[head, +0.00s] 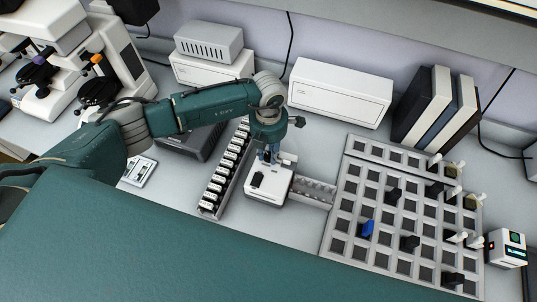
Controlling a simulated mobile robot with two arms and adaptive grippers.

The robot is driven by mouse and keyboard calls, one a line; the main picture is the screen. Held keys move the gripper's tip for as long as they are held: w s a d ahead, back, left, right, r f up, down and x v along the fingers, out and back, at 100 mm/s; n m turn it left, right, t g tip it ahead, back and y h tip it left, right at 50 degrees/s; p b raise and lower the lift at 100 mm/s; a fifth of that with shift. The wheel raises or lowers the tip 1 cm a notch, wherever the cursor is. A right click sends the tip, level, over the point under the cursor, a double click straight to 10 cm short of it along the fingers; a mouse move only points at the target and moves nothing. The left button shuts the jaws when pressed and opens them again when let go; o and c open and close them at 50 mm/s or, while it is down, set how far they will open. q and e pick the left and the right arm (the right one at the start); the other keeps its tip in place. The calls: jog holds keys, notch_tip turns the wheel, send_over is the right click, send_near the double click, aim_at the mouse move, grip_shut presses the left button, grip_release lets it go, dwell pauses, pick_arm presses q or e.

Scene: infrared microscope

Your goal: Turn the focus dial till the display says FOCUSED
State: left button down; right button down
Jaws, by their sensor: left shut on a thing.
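My left gripper (269,158) points down from the teal arm at the back of a small white unit (265,195) with a black part on top. Its fingers are shut on a small part there, which I take for the focus dial; the fingers and wrist hide it almost wholly. I cannot tell how far the dial is turned. No display text can be read in this view. My right gripper is not in view.
A grey strip of several white-labelled pieces (222,178) stands close left of the unit. A large grey grid tray (333,215) is at right, with black, blue and pale pieces. A small white box (493,247) with coloured lights stands far right. White cases (340,92) and binders line the wall.

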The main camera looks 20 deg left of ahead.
aim_at(269, 155)
pick_arm(q)
jog(key=m+b, duration=0.2)
jog(key=b, duration=0.1)
jog(key=shift+w+f+m, duration=0.1)
jog(key=shift+f+m, duration=0.05)
jog(key=shift+m, duration=0.15)
jog(key=shift+r+m+b, duration=0.2)
jog(key=shift+m+b, duration=0.5)
jog(key=shift+b, duration=0.1)
jog(key=c, duration=1.5)
grip_release()
jog(key=shift+o, duration=0.2)
notch_tip(269, 155, up, 12)
